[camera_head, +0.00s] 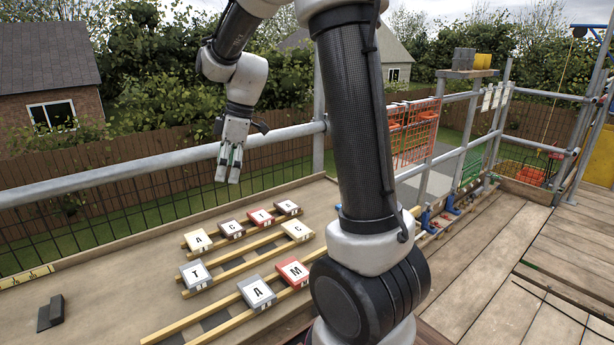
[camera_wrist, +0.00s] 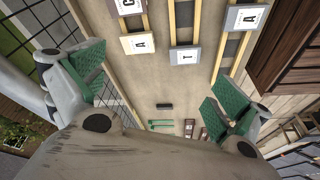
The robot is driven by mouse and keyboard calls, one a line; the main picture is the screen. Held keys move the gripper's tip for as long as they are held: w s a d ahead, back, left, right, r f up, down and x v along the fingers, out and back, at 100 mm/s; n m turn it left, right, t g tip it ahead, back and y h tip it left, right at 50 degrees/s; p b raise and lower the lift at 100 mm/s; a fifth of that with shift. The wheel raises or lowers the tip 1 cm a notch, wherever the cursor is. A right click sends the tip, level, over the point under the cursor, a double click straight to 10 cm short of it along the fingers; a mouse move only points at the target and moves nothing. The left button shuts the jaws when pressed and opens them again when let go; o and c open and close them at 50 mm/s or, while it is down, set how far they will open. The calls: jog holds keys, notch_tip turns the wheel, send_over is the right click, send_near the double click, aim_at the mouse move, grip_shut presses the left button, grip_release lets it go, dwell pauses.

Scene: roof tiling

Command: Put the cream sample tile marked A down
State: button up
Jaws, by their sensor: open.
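The cream tile marked A (camera_head: 197,241) lies flat at the left end of the back row, resting on the wooden battens. It also shows in the wrist view (camera_wrist: 137,43) at the upper middle, clear of my fingers. My gripper (camera_head: 229,176) hangs above and behind the tile rows near the railing, fingers pointing down. In the wrist view my gripper (camera_wrist: 155,88) has its two green-padded fingers wide apart with nothing between them. The tile and the gripper are apart.
Beside it on the battens are a grey T tile (camera_head: 194,275), a grey A tile (camera_head: 257,292), a red M tile (camera_head: 292,271) and a cream C tile (camera_head: 297,230). A dark block (camera_head: 50,313) lies at the left. A metal railing (camera_head: 120,178) runs behind. The board's left part is mostly clear.

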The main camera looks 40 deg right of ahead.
jog(key=s+d+r+m+t+h, duration=0.1)
jog(key=s+m, duration=0.3)
jog(key=s, duration=0.4)
jog(key=s+d+r+m+t+h, duration=0.1)
jog(key=s+d+m, duration=0.3)
jog(key=s, duration=0.5)
jog(key=s+d+r+m+t+h, duration=0.1)
jog(key=s+d+r+m, duration=0.1)
jog(key=s+m, duration=0.3)
jog(key=s+r, duration=0.1)
jog(key=s, duration=0.2)
jog(key=shift+s+d+r, duration=0.15)
jog(key=shift+s+r, duration=0.05)
jog(key=shift+r, duration=0.15)
